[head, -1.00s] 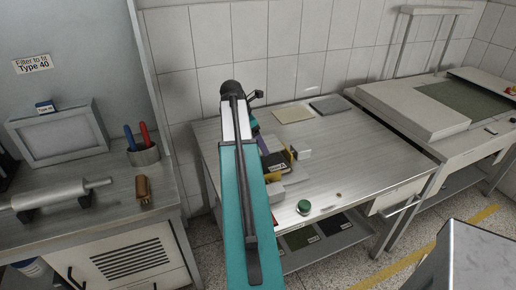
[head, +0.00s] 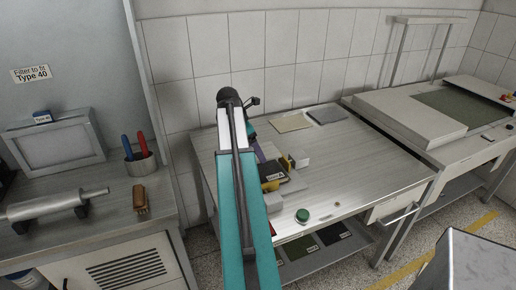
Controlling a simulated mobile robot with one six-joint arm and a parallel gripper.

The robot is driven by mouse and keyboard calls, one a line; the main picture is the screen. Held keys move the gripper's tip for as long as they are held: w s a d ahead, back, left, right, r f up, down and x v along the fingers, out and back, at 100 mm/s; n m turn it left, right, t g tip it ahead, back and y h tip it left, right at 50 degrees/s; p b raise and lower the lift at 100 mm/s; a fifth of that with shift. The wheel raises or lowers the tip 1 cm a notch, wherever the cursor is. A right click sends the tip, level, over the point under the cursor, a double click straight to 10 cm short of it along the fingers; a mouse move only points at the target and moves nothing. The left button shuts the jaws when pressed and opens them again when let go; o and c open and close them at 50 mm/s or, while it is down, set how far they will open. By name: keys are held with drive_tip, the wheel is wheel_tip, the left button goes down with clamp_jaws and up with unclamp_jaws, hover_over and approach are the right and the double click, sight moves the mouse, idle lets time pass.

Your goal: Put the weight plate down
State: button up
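My teal arm reaches over the metal worktable (head: 365,180) and hides part of it. Past its raised elbow, the wrist end comes down to the table behind the arm. My gripper (head: 277,174) appears to be there, among yellow parts and a dark labelled block. Its fingers are too small and too covered to tell open from shut. The dark block (head: 272,172) sits low at the table's left part, beside light grey blocks (head: 300,158). I cannot tell whether it is the weight plate, or whether it is held or resting.
A beige sheet (head: 290,123) and a grey pad (head: 327,115) lie at the back. The table's right half is mostly clear. The left bench holds a roller (head: 45,203) and a cup with handles (head: 141,160).

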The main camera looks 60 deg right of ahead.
drive_tip(key=w+a+f+b, duration=0.1)
drive_tip(key=w+a, duration=0.9)
drive_tip(key=a, duration=0.3)
drive_tip(key=w+a+f, duration=0.2)
drive_tip(key=w+a, duration=0.9)
drive_tip(key=a, duration=0.3)
drive_tip(key=w+a, duration=0.2)
drive_tip(key=a, duration=1.4)
drive_tip(key=w+a+f+b, duration=0.1)
drive_tip(key=w+a, duration=0.2)
drive_tip(key=a, duration=1.3)
drive_tip(key=shift+a+f, duration=0.1)
drive_tip(key=shift+a, duration=0.1)
